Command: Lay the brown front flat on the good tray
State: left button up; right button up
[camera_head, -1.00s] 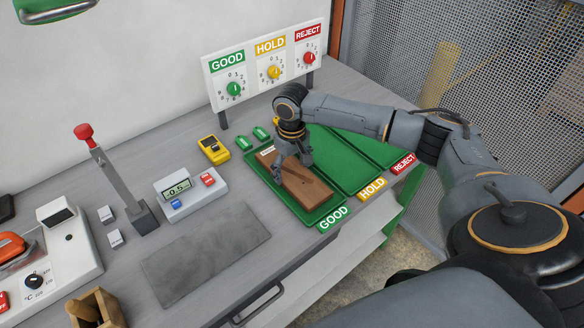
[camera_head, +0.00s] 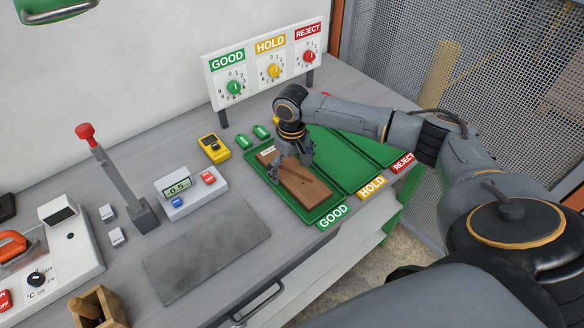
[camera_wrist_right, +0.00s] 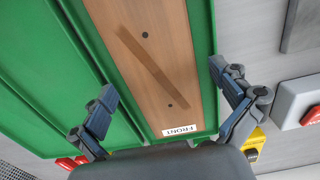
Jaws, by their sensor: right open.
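The brown front (camera_head: 304,187) is a wooden panel lying flat in the green good tray (camera_head: 330,212), in front of the GOOD label. In the right wrist view the brown front (camera_wrist_right: 155,50) shows a darker diagonal strip, two dark holes and a white FRONT label. The good tray's green surface (camera_wrist_right: 202,25) shows beside it. My right gripper (camera_head: 292,165) is over the panel's far end. In the right wrist view my right gripper (camera_wrist_right: 172,108) is open, its fingers spread on either side of the panel and apart from it. My left gripper is not in view.
The hold tray (camera_head: 345,165) lies to the right, partly hidden by my arm. A yellow device (camera_head: 213,148), a scale-like display box (camera_head: 190,192) and a grey mat (camera_head: 207,251) lie to the left. The dial board (camera_head: 265,68) stands behind.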

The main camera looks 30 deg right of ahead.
notch_tip(320, 180, up, 12)
dwell(0.4)
jog(key=shift+f, duration=0.15)
dwell(0.3)
